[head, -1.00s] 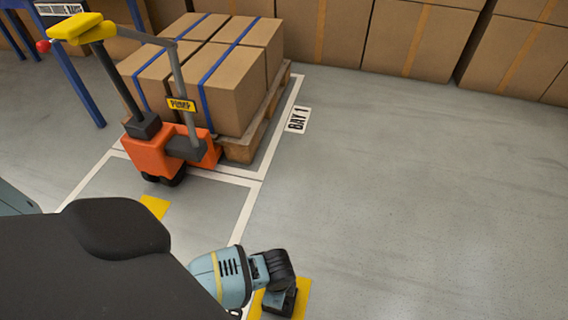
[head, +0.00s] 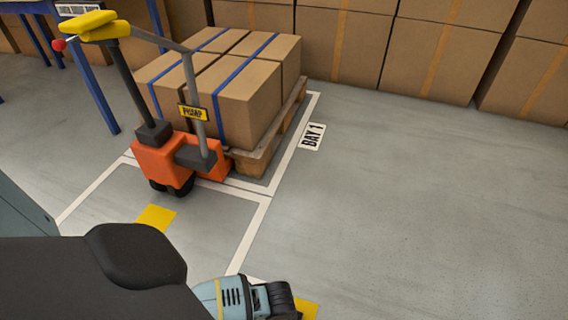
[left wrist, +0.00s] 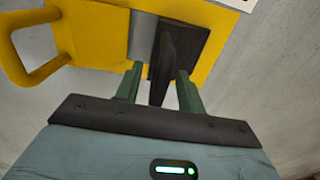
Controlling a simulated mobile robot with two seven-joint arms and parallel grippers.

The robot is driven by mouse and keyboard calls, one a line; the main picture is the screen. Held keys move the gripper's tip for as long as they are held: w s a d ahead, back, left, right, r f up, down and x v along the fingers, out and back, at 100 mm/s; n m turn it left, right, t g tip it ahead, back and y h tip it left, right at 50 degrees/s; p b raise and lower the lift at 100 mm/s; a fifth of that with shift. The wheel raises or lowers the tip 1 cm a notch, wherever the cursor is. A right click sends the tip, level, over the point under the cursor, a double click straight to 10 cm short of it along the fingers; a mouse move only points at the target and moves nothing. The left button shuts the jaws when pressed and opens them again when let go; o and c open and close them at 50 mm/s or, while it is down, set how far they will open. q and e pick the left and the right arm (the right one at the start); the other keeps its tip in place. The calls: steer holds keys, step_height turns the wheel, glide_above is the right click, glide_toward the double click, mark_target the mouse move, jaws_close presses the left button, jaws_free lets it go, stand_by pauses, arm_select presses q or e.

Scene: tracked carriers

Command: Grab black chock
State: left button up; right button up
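The black chock (left wrist: 178,48) shows in the left wrist view as a dark block with a narrow upright part, over a yellow surface. My left gripper (left wrist: 160,72) is open, with its two green fingers on either side of that upright part. Gaps show between the fingers and the chock, so I see no grip on it. In the head view my left wrist (head: 240,298) is at the bottom edge. The fingers and the chock are out of sight there. My right gripper is not in view.
An orange pallet truck (head: 168,160) stands by a pallet (head: 262,158) of strapped cartons. Stacked cartons (head: 440,60) line the back. The right floor is clear.

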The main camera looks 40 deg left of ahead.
arm_select(q)
steer(key=shift+f, duration=0.75)
steer(key=shift+w, duration=0.1)
steer(key=shift+r, duration=0.1)
jaws_close()
stand_by(0.6)
